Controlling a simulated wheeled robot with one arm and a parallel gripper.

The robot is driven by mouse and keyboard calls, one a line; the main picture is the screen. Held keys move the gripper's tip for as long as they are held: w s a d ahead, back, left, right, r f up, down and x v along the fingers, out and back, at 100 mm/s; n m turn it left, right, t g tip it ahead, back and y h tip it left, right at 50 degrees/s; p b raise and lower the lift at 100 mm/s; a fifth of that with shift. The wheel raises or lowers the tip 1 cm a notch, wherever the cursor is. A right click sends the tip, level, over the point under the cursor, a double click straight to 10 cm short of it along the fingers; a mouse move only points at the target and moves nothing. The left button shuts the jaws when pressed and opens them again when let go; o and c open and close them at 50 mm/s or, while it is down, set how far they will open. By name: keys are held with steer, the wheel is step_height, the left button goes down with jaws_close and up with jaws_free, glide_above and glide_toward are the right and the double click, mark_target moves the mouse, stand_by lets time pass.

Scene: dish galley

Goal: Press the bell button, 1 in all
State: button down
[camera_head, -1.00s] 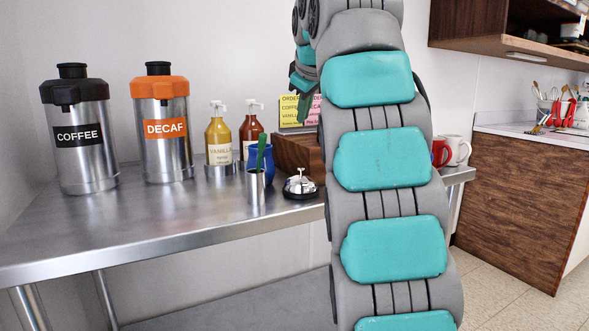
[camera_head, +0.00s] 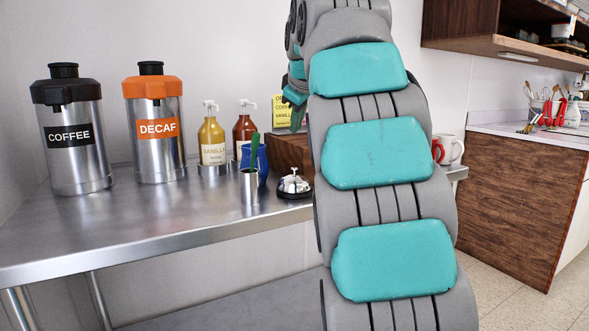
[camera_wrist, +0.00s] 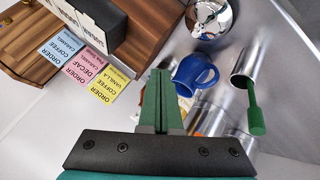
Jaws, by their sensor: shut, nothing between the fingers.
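The bell (camera_head: 295,185) is a silver dome with a button on top and a dark base. It stands on the steel counter (camera_head: 140,222), beside a metal cup (camera_head: 249,188) with a green-handled tool in it. In the wrist view the bell (camera_wrist: 209,18) is at the top edge, partly cut off. My gripper (camera_wrist: 160,75) shows there with its green fingers together and empty, apart from the bell. In the head view my gripper (camera_head: 297,122) is above the bell, partly hidden by my arm.
A blue mug (camera_wrist: 194,74) stands close to the bell. Syrup bottles (camera_head: 212,140), a decaf urn (camera_head: 155,125) and a coffee urn (camera_head: 72,135) stand to the left. A wooden box (camera_head: 288,152) and order cards (camera_wrist: 88,68) are behind. The counter's front left is clear.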

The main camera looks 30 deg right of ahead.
steer(key=shift+f+b, duration=1.95)
steer(key=shift+f, duration=1.2)
steer(key=shift+f+b, duration=0.35)
steer(key=shift+f, duration=0.05)
steer(key=shift+f+b, duration=0.4)
steer(key=shift+f, duration=0.15)
steer(key=shift+r, duration=0.2)
stand_by(0.4)
steer(key=shift+r+p, duration=0.7)
steer(key=shift+r, duration=0.1)
steer(key=shift+r+p, duration=1.9)
steer(key=shift+r, duration=0.6)
